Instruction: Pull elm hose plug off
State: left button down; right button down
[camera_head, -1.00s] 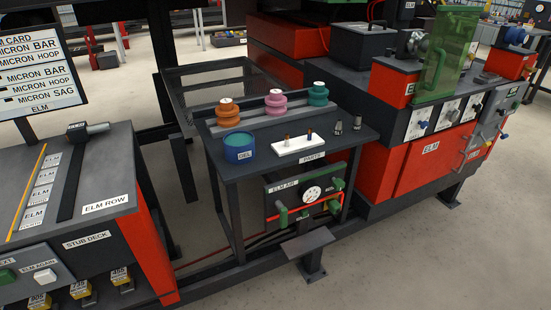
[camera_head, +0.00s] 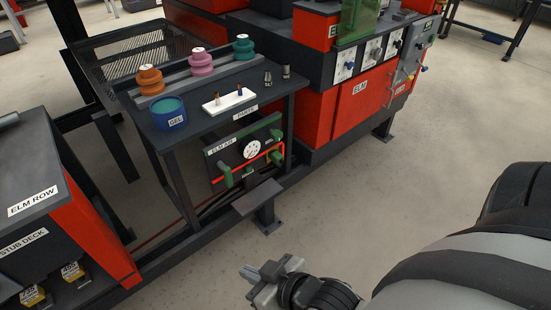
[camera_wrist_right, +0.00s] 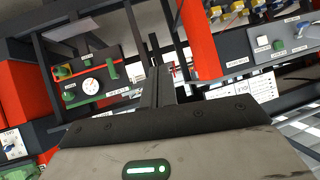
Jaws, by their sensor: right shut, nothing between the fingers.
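The ELM AIR panel (camera_head: 243,155) hangs below the front of the parts table. It has a round white gauge (camera_head: 252,149), green fittings and a red hose or pipe (camera_head: 262,156) across it. Which fitting is the elm hose plug is too small to tell. The panel and gauge (camera_wrist_right: 91,86) also show at the left of the right wrist view. My right gripper (camera_head: 250,274) is at the bottom of the head view, in front of the panel and well apart from it. Its fingers (camera_wrist_right: 166,72) are shut and empty. My left gripper is not in view.
A dark step plate (camera_head: 258,196) on a post juts out below the panel. The parts table (camera_head: 215,115) holds spools, a blue GEL tub (camera_head: 168,113) and a white block (camera_head: 229,99). The ELM ROW deck (camera_head: 40,165) stands left. The floor at right is open.

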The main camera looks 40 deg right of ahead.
aim_at(277, 157)
jog(key=k, duration=0.65)
jog(key=u, duration=0.2)
jog(key=i, duration=0.7)
jog(key=z, duration=0.65)
jog(key=i, duration=0.85)
jog(key=z, duration=0.15)
